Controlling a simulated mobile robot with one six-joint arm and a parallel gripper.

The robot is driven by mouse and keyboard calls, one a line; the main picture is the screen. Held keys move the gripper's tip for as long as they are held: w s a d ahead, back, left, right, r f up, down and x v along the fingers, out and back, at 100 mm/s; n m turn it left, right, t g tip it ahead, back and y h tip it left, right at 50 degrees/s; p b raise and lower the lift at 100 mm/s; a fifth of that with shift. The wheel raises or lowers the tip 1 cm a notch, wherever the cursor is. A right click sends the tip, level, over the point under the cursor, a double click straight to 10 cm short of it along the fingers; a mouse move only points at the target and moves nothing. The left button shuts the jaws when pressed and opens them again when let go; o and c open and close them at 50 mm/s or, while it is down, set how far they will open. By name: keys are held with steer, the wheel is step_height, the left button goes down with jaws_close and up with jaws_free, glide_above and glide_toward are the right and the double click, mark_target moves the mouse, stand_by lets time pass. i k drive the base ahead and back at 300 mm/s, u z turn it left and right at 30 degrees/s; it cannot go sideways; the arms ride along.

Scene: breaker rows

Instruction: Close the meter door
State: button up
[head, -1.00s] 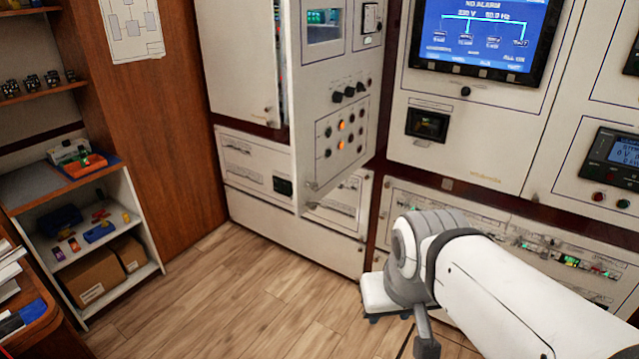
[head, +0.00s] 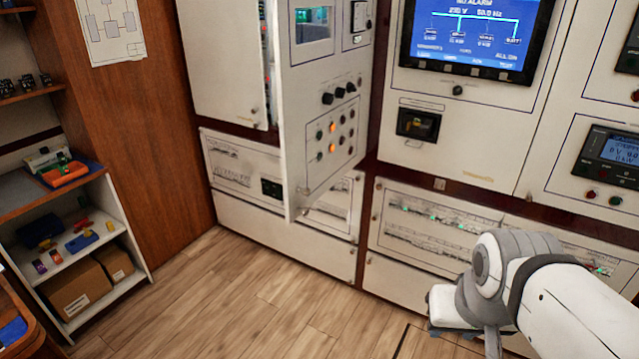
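The meter door (head: 310,85) is a white cabinet panel with a small display window, black knobs and two lit orange lamps. It stands swung open, out from the cabinet front. Its free left edge points toward me, and its right side is by the dark cabinet frame. A narrow gap with small lights shows left of it. My gripper (head: 453,308) is at the lower right, on the end of my white and grey arm, well apart from the door. Its fingers cannot be made out, so I cannot tell whether it is open or shut.
A shelf unit (head: 128,225) with boxes and tools stands at the left beside a wooden wall panel (head: 150,120). A desk corner (head: 28,310) is at the lower left. The wooden floor (head: 230,300) before the cabinets is clear. A blue screen (head: 470,35) is at the upper right.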

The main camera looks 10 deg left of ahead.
mark_target(305, 71)
steer(key=u, duration=0.05)
steer(key=i, duration=1)
steer(key=z, duration=0.05)
